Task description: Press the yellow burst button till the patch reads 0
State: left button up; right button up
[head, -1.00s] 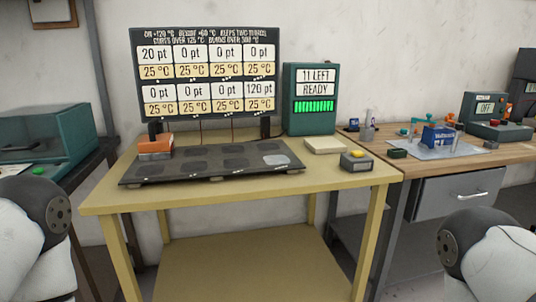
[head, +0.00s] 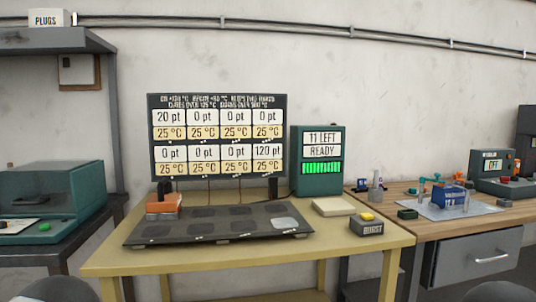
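The yellow burst button (head: 367,216) sits on top of a small dark box marked BURST (head: 372,229) at the right front of the yellow table. A dark board (head: 218,138) at the back shows two rows of readings. Its top left reads 20 pt, its bottom right reads 120 pt, the others 0 pt, all at 25 °C. A dark plate (head: 185,233) with several grey patches lies in front; its patch at the right end (head: 285,222) is lighter. A green unit (head: 317,178) reads 11 LEFT, READY. Neither gripper shows; only rounded parts of my arms show at the bottom edge.
An orange block (head: 163,204) stands at the plate's back left, and a pale flat pad (head: 333,206) lies behind the button box. A wooden bench (head: 420,228) with small tools adjoins on the right. A teal cabinet (head: 60,195) stands at left. The yellow table's front strip (head: 270,255) is clear.

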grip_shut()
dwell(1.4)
